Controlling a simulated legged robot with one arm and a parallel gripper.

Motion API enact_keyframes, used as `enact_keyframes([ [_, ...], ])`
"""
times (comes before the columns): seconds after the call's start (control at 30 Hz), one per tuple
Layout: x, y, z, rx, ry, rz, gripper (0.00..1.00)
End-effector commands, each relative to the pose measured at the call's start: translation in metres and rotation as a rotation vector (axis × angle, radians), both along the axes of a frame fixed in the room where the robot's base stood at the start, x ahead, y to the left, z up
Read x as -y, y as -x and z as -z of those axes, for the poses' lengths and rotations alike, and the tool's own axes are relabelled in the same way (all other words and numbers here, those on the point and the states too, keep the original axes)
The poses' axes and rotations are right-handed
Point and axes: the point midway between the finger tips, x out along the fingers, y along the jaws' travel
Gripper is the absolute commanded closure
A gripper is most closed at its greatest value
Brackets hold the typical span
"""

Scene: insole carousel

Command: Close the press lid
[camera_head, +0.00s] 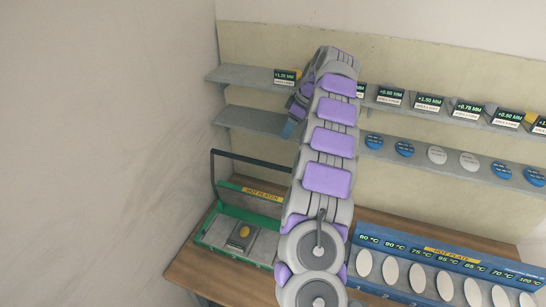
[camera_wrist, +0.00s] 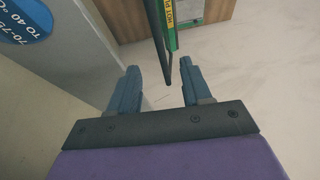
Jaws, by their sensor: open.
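The press (camera_head: 237,235) is a green-framed unit on the wooden table at the left, with a grey bed and a dark block with a yellow button on it. Its lid stands raised, with a black bar (camera_head: 250,159) along the top and a yellow "HOT PLATEN" label on the green part. My gripper (camera_head: 289,130) is open and empty, above and near the bar's right end in the head view. In the wrist view, the bar and green edge (camera_wrist: 168,50) show between the spread fingers of my gripper (camera_wrist: 160,72). I cannot tell whether they touch.
Two grey shelves (camera_head: 245,76) run along the back wall, holding labelled displays and blue and white discs. A blue rack (camera_head: 440,262) with white ovals stands on the wooden table (camera_head: 190,270) at the right. In the wrist view, a grey shelf surface (camera_wrist: 75,45) lies close at the left.

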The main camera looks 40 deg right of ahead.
Motion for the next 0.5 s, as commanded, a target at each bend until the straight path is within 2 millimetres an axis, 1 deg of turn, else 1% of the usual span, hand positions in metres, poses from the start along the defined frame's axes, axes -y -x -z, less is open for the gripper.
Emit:
enact_keyframes([
  [0.03, 0.006, 0.001, 0.000, 0.003, 0.007, 0.000, 0.52],
  [0.13, 0.011, 0.001, 0.002, 0.006, 0.015, -0.004, 0.52],
  [0.27, 0.010, 0.000, 0.007, 0.008, 0.015, -0.005, 0.52],
  [0.5, 0.004, -0.007, 0.029, 0.007, 0.014, -0.006, 0.52],
])
